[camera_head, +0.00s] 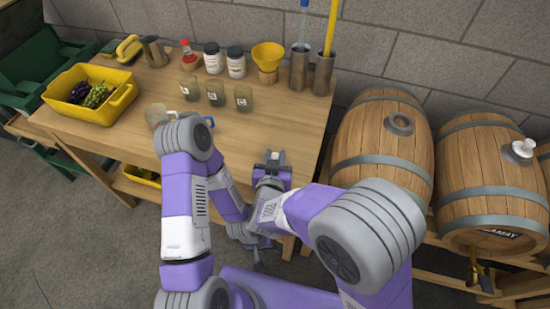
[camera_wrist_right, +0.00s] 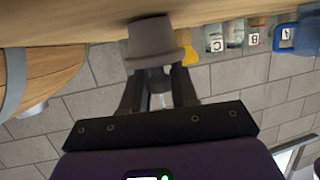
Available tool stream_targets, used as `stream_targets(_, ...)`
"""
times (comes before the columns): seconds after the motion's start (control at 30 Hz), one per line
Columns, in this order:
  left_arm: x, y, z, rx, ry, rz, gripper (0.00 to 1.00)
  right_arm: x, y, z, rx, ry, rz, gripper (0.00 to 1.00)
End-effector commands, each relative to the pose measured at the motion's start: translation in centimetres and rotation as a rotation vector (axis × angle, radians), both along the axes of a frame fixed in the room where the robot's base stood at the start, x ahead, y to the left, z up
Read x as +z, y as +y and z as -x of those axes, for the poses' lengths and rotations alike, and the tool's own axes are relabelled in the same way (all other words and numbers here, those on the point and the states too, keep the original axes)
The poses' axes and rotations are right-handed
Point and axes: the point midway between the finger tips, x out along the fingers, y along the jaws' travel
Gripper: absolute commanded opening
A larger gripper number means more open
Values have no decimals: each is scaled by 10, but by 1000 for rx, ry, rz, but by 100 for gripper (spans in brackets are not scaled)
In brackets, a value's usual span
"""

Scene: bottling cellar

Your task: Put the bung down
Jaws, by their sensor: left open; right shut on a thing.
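My right gripper (camera_head: 275,159) is shut on a grey-brown bung, at the table's right front part in the head view. In the right wrist view the bung (camera_wrist_right: 155,42) is a tapered stub with a wider rim, between the fingertips. I cannot tell whether it touches the table. The wooden table (camera_head: 270,125) is bare around the gripper. My left gripper (camera_head: 256,256) is open and empty, low at the table's front edge. The left barrel (camera_head: 385,150) has an open bung hole (camera_head: 400,123); the right barrel (camera_head: 490,180) has a white bung (camera_head: 523,149) on top.
Several labelled glasses (camera_head: 215,95) stand mid-table. A yellow funnel (camera_head: 267,57), two bottles (camera_head: 236,62) and metal cylinders (camera_head: 323,75) with rods line the back. The right front tabletop is free.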

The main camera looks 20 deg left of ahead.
Motion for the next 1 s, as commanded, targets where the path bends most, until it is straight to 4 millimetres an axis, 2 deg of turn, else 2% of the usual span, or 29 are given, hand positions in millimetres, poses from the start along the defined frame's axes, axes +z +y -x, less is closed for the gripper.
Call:
stream_targets(0.17, -3, 0, 0, 0, 0, 0, 43, -3, 0, 0, 0, 0, 0, 0)
stream_targets(0.2, -3, 0, 0, 0, 0, 0, 43, -4, 0, 0, 0, 0, 0, 30)
stream_targets(0.37, -2, 0, 0, 0, 0, 0, 43, -3, 0, 0, 0, 0, 0, 54)
stream_targets(0.73, 2, 0, 0, 0, 0, 0, 43, 3, 0, 0, 0, 0, -1, 54)
stream_targets(0.87, 8, 0, 0, 0, 0, 0, 43, 9, -2, 19, 4, 0, 0, 54)
stream_targets(1.0, 16, 0, 0, 0, 0, 0, 43, 19, -7, 49, 5, 0, 0, 54)
